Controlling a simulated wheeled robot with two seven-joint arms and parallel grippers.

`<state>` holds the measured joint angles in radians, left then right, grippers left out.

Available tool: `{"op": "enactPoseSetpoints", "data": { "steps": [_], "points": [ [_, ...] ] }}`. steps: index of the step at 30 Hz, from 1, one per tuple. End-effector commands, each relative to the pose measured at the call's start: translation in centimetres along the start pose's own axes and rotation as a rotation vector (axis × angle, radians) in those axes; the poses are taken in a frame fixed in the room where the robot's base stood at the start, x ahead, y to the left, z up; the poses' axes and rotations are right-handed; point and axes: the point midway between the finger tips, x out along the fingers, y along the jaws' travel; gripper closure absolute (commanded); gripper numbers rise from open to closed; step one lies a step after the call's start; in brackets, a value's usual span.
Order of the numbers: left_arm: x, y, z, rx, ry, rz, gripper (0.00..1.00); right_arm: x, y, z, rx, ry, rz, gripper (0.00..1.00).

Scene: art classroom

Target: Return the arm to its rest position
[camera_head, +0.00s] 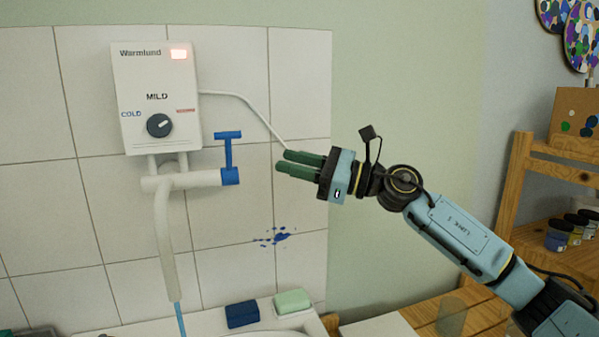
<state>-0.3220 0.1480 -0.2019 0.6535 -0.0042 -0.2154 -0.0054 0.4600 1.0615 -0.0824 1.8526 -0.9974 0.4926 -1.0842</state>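My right arm comes in from the lower right, across the wall. Its gripper (281,161) points left, with its two green fingers close together and nothing visible between them. The fingertips are to the right of the blue tap lever (228,158) and apart from it in the picture. The white water heater (156,100) hangs on the tiled wall, with a red light lit and a dark dial. A blue stream (179,318) comes from the end of its pale spout (167,240). My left gripper is not in view.
A dark blue block (242,314) and a pale green block (292,301) lie on the white sink edge below. A wooden shelf (520,190) with paint jars (558,236) stands at the right, behind my arm. A white cable runs from the heater towards the gripper.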

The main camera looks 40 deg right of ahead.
Motion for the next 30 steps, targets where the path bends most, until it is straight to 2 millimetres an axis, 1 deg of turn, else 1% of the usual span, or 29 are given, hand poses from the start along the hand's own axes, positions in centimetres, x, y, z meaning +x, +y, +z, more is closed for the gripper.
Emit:
{"op": "enactPoseSetpoints", "data": {
  "steps": [1, 6, 22, 26, 30],
  "points": [
    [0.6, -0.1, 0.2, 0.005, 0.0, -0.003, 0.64, -0.5, 0.2, -0.5, 0.0, 0.001, 0.0, 0.71],
    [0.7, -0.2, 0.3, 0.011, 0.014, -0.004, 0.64, -1.0, 0.2, -0.5, -0.001, 0.0, 0.001, 0.71],
    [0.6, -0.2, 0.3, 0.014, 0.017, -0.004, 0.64, -1.0, 0.2, -0.5, -0.001, 0.0, 0.001, 0.71],
    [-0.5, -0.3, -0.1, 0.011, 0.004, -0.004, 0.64, -0.7, -0.2, 0.9, -0.001, 0.0, 0.001, 0.71],
    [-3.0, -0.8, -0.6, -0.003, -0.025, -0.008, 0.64, -0.2, -1.0, 3.7, -0.001, -0.001, 0.001, 0.71]
  ]
}}
